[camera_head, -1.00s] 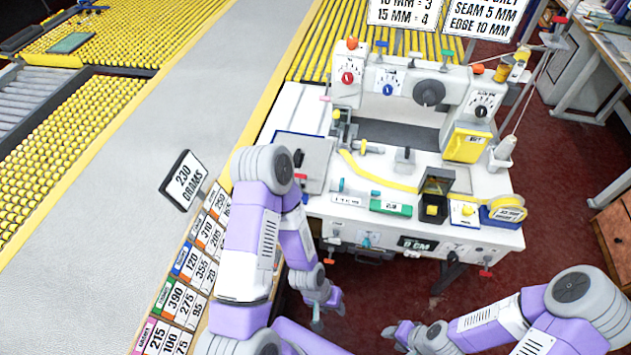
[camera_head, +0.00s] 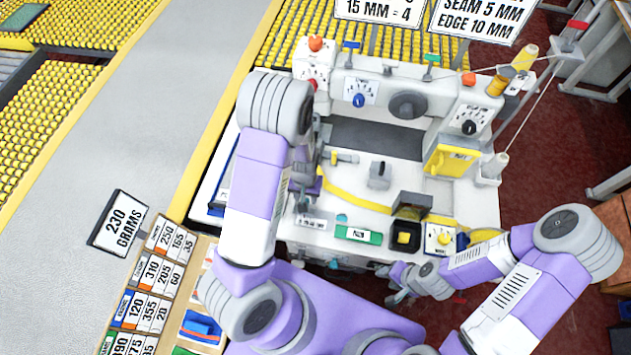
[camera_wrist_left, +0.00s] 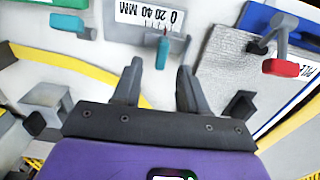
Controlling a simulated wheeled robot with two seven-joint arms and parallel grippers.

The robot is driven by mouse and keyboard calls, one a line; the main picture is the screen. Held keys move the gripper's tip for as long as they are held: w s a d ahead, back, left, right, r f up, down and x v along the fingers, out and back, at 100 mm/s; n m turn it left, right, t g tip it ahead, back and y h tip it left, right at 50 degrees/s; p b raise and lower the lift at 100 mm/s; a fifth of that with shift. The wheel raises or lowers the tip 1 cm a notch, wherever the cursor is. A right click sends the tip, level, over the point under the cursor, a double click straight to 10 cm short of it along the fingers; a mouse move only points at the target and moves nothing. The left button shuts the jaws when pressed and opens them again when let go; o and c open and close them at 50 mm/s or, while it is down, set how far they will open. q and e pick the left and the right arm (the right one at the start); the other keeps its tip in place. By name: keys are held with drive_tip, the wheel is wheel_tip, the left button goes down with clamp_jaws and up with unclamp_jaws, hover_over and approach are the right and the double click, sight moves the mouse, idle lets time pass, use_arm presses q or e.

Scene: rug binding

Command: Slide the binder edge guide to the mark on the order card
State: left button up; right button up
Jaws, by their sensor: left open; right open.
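The binder edge guide appears to be the small slider with a teal knob (camera_wrist_left: 162,53) in the left wrist view. It stands at a scale plate (camera_wrist_left: 150,15) marked 0, 20, 40 MM, its thin pointer near the figures. My left gripper (camera_wrist_left: 158,82) is open and empty, its fingertips just short of the teal knob and apart from it. In the head view my left arm mostly hides that gripper and the guide. The card (camera_head: 484,20) reading SEAM 5 MM, EDGE 10 MM stands behind the machine. My right gripper (camera_head: 396,286) is open, low before the machine's front.
A red-handled lever (camera_wrist_left: 281,67) stands beside a grey plate (camera_wrist_left: 225,85). Another teal knob (camera_wrist_left: 68,22) and yellow tape (camera_wrist_left: 95,72) lie to the left. A green block (camera_head: 358,234) and black box (camera_head: 408,234) sit on the machine front.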

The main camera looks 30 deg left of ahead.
use_arm(q)
drive_tip(key=shift+w+a, duration=0.2)
drive_tip(key=shift+w, duration=0.15)
drive_tip(key=f, duration=0.4)
drive_tip(key=f+b, duration=0.1)
drive_tip(key=f, duration=0.2)
drive_tip(key=shift+s, duration=0.25)
clamp_jaws()
